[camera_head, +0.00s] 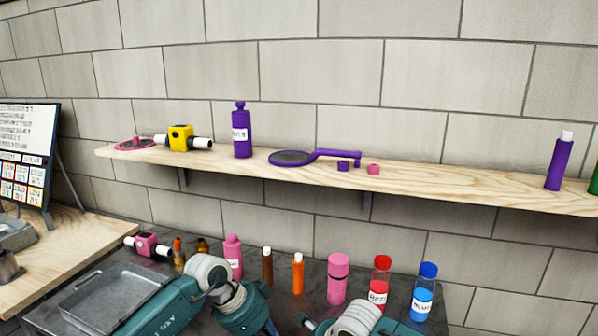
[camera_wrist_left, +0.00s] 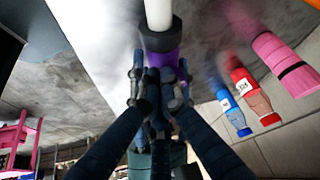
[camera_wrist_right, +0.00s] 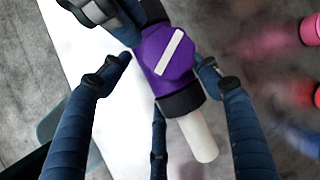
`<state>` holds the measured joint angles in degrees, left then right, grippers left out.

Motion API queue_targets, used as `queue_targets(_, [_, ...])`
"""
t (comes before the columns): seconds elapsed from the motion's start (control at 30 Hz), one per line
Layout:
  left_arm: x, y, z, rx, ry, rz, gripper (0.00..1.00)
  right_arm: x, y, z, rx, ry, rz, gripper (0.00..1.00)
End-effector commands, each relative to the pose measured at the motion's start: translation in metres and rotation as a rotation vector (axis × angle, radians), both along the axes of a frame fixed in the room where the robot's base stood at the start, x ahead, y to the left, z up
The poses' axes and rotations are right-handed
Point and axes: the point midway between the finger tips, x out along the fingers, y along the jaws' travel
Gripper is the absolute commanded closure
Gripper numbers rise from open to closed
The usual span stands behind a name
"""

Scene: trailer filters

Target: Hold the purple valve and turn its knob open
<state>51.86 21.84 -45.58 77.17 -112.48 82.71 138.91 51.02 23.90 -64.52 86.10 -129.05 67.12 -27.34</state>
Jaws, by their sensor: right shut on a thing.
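The purple valve (camera_wrist_right: 166,55) fills the middle of the right wrist view. It has a black collar, a white pipe end and an octagonal purple knob with a slanted white bar. My right gripper (camera_wrist_right: 165,64) has its fingers around the knob and is shut on it. In the left wrist view the valve (camera_wrist_left: 168,58) is mostly hidden behind my left gripper (camera_wrist_left: 160,88), with its black collar and white pipe showing above. My left fingers are drawn together at the purple body. The head view shows only my arms at the bottom edge, not the grippers or this valve.
A pink valve (camera_head: 148,243), a metal tray (camera_head: 115,298) and several bottles, including a red-capped one (camera_head: 379,283) and a blue-capped one (camera_head: 424,292), stand on the dark counter. The wooden shelf (camera_head: 450,185) above holds a yellow valve (camera_head: 180,138) and a purple bottle (camera_head: 241,132).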

Motion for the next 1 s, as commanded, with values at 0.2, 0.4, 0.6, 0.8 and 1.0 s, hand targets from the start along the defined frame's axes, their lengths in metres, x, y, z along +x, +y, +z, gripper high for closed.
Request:
queue_targets(0.2, [-0.0074,-0.0033,-0.0014,0.0,0.003,-0.004,1.0,-0.002,-0.0008,-0.0032,-0.004,0.006,0.001,0.73])
queue_targets(0.4, [-0.0097,-0.0048,-0.0009,0.001,0.002,-0.001,1.0,-0.0019,-0.0009,-0.0032,-0.004,0.006,0.001,0.73])
queue_targets(0.6, [-0.0105,-0.0055,-0.0005,0.001,0.002,-0.001,1.0,-0.002,-0.001,-0.0033,-0.004,0.006,0.001,0.73])
queue_targets(0.8, [-0.0103,-0.0055,-0.0004,0.001,0.001,-0.001,1.0,-0.0019,-0.0011,-0.0033,-0.004,0.006,0.001,0.73])
queue_targets(1.0, [-0.0109,-0.0037,-0.0004,0.001,0.0,0.0,1.0,-0.0019,-0.0012,-0.0033,-0.005,0.006,0.0,0.73])
